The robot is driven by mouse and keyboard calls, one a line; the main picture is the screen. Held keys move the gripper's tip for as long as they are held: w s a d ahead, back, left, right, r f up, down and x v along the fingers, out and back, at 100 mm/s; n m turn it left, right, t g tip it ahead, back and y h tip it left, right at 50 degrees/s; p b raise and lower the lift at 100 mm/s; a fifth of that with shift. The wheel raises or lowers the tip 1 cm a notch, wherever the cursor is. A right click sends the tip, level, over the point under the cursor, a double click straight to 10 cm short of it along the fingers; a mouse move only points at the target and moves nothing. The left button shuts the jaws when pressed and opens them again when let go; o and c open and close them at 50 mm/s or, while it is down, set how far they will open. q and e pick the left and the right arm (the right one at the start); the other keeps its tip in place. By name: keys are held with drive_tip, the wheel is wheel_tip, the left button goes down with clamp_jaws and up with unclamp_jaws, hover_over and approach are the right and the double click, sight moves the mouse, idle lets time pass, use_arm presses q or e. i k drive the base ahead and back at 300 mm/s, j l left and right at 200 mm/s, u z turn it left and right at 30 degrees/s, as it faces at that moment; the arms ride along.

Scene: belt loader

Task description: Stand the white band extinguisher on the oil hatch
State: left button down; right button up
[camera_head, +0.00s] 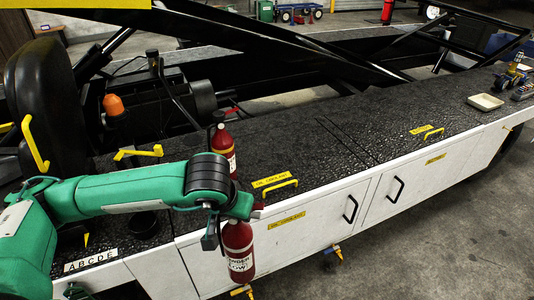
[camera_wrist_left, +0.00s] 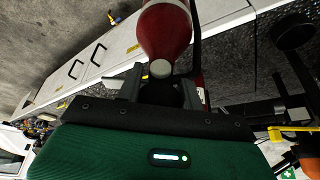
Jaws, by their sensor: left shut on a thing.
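My left gripper (camera_head: 236,210) comes in from the left, shut on the top of a red extinguisher (camera_head: 239,240). This extinguisher hangs upright in front of the white side panel, below the deck edge. It has a white label around its body; in the left wrist view its red body (camera_wrist_left: 166,32) is beyond the fingers (camera_wrist_left: 160,85). A second red extinguisher (camera_head: 223,155) with a white label stands on the black deck behind my wrist, partly hidden. A hatch with a yellow handle (camera_head: 280,187) and small-lettered yellow label (camera_head: 271,180) is right of the gripper.
Another yellow-labelled hatch handle (camera_head: 434,132) is farther right on the deck (camera_head: 345,140). A pale tray (camera_head: 485,102) and small tools stand at the far right. Black door handles (camera_head: 350,209) stick out of the side panel. A dark diagonal beam (camera_head: 270,45) crosses behind.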

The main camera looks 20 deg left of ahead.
sight(312, 151)
drive_tip(key=i+l, duration=0.2)
drive_tip(key=i+l+u, duration=0.1)
drive_tip(key=l, duration=0.35)
drive_tip(key=i+l+u, duration=0.1)
drive_tip(key=i+l, duration=0.3)
drive_tip(key=l, duration=0.25)
drive_tip(key=i+l+u, duration=0.1)
drive_tip(key=l, duration=0.25)
drive_tip(key=i+l, duration=0.25)
drive_tip(key=i+l+u, duration=0.1)
drive_tip(key=l, duration=0.35)
